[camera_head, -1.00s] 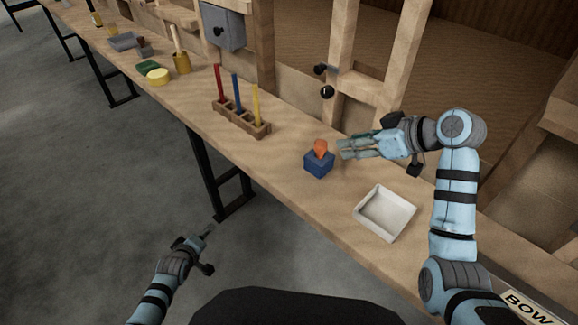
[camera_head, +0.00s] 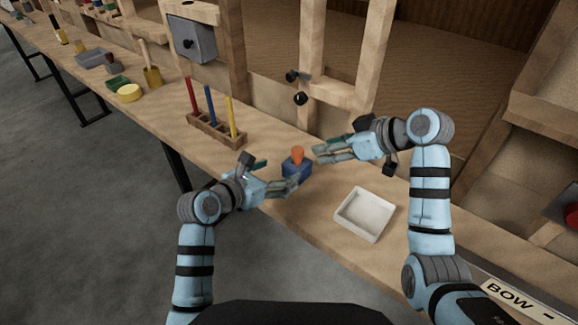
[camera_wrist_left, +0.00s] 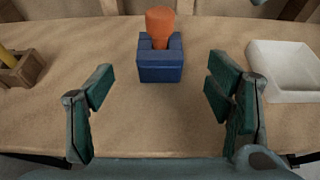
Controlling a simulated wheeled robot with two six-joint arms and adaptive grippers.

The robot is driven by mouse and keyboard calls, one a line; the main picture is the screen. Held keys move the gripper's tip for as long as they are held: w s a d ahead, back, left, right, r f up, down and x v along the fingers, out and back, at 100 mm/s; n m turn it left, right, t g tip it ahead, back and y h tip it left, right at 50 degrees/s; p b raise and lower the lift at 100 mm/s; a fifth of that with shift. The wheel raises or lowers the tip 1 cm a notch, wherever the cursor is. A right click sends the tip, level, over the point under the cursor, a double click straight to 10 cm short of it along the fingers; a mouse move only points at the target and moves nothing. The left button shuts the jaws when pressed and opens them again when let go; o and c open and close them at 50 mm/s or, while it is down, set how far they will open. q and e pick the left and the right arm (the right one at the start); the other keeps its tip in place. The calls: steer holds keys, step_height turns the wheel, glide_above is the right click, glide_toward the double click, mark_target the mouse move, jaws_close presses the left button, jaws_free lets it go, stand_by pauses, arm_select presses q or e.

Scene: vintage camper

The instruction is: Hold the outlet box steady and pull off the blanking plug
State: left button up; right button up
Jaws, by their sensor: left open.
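The blue outlet box (camera_head: 297,170) stands on the wooden bench, with the orange blanking plug (camera_head: 297,154) upright in its top. In the left wrist view the box (camera_wrist_left: 160,65) and plug (camera_wrist_left: 160,22) are ahead, centred between the fingers. My left gripper (camera_head: 290,186) is open just in front of the box, at its lower left; in the left wrist view its fingers (camera_wrist_left: 160,100) are wide apart and do not touch the box. My right gripper (camera_head: 318,153) is just right of the plug, apart from it; its fingers look parted.
A white tray (camera_head: 338,220) lies to the right of the box, also seen in the left wrist view (camera_wrist_left: 285,97). A wooden rack (camera_head: 205,127) with coloured sticks stands left. Wooden framing rises behind the bench. The bench front edge is close below my left gripper.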

mark_target(303, 162)
arm_select(q)
steer(key=x, duration=1.2)
steer(key=shift+f, duration=0.1)
